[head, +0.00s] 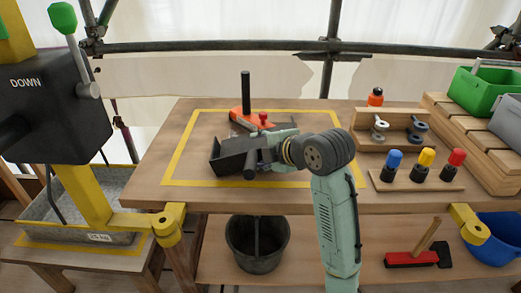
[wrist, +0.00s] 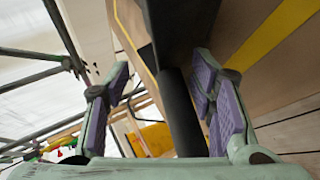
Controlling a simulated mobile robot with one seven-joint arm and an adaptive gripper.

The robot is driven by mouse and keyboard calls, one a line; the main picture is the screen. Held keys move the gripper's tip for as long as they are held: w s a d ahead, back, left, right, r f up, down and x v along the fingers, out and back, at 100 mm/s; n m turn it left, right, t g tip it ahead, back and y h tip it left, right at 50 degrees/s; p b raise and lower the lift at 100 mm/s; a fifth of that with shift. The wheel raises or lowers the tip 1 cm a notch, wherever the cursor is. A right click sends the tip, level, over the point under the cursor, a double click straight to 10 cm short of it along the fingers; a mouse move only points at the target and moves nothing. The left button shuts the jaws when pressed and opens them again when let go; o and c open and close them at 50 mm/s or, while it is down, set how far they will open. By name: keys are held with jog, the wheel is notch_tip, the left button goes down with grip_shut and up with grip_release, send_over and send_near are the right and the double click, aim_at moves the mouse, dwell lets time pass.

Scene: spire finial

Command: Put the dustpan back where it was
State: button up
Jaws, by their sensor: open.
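My gripper (head: 258,158) is at the handle, reaching in from the right. In the wrist view, my gripper (wrist: 163,100) has its purple-padded fingers apart, one on each side of the dark handle (wrist: 182,115). A gap shows on the left of the handle; the right finger is close to it. The dustpan's body (wrist: 180,22) shows beyond the fingers.
An orange tool with a black post (head: 245,92) and red knob stands just behind the dustpan. Colour-topped pegs (head: 425,165) and a wooden rack (head: 400,125) stand to the right.

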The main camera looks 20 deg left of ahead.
jog(key=shift+r, duration=0.15)
jog(key=v, duration=1.2)
jog(key=shift+r+b, duration=0.45)
jog(key=shift+r, duration=0.05)
